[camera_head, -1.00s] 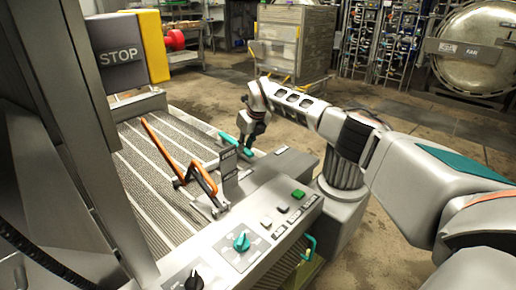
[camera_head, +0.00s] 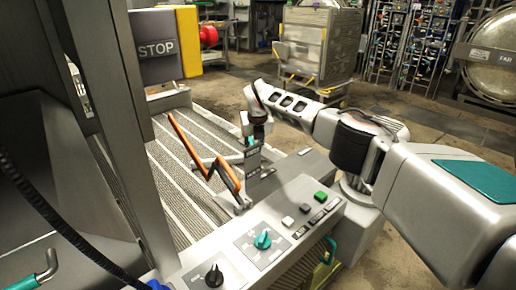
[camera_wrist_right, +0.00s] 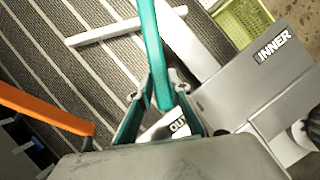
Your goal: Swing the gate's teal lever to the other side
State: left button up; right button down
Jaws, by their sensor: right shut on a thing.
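The gate's teal lever (camera_wrist_right: 153,45) is a slim bar that runs down from the top edge of the right wrist view. My right gripper (camera_wrist_right: 160,112) has its teal-sided fingers on either side of the lever's lower end and is shut on it. In the head view my right gripper (camera_head: 254,134) points down behind a small upright grey plate (camera_head: 254,162), and only a little teal shows there. Most of the lever is hidden by the gripper and plate in that view. My left gripper is in neither view.
The console (camera_head: 290,215) in front carries a teal knob (camera_head: 263,239), a black knob (camera_head: 214,276) and a green button (camera_head: 321,196). A grey post (camera_head: 115,110) rises at left.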

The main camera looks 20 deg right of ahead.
jog(key=shift+a, duration=0.1)
jog(key=c, duration=1.9)
grip_release()
jog(key=shift+a, duration=0.1)
jog(key=shift+s+r, duration=0.1)
jog(key=shift+r, duration=0.4)
jog(key=v, duration=1.1)
